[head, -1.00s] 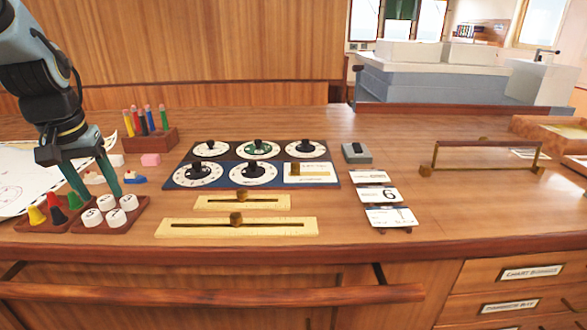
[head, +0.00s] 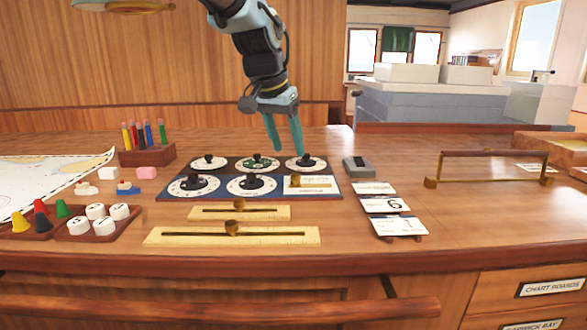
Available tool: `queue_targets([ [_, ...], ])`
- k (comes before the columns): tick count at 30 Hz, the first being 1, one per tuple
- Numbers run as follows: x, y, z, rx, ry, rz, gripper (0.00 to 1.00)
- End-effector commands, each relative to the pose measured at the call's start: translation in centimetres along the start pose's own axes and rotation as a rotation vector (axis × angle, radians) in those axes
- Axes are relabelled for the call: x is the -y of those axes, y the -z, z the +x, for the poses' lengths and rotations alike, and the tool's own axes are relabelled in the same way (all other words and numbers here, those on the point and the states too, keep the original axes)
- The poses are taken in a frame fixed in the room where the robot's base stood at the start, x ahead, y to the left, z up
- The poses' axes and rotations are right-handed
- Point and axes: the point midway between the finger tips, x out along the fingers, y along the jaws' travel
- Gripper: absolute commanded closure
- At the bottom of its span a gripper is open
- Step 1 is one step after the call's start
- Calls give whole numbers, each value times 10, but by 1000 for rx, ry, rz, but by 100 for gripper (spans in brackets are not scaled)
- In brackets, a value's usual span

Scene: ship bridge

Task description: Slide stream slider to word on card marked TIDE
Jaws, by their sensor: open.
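A dark dial panel (head: 328,193) lies mid-counter with several white dials and, at its lower right, a small cream slider plate (head: 318,185) with a brass knob near its left end. In front lie two pale brass slider strips: a shorter one (head: 270,212) and a longer one (head: 300,241), each with a knob near mid-slot. I cannot read which is the stream slider. Several cards (head: 398,227) stand in a tilted column right of the panel; one shows a 6, and no TIDE marking is readable. My gripper (head: 287,150) is open and empty, above the panel's back right dials.
A tray of white numbered pieces (head: 103,211) and coloured cones (head: 40,208) are at left, near a chart (head: 45,175) and a pencil block (head: 147,155). A grey switch box (head: 358,167) and a brass rail (head: 490,153) are at right. The front counter strip is clear.

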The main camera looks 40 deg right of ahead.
Motion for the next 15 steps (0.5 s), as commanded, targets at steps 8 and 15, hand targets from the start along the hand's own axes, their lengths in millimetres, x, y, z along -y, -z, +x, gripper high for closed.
queue_targets([
  [8,1,-1,50,3,1,-3,40],
  [15,1,-1,71,1,0,-3,40],
])
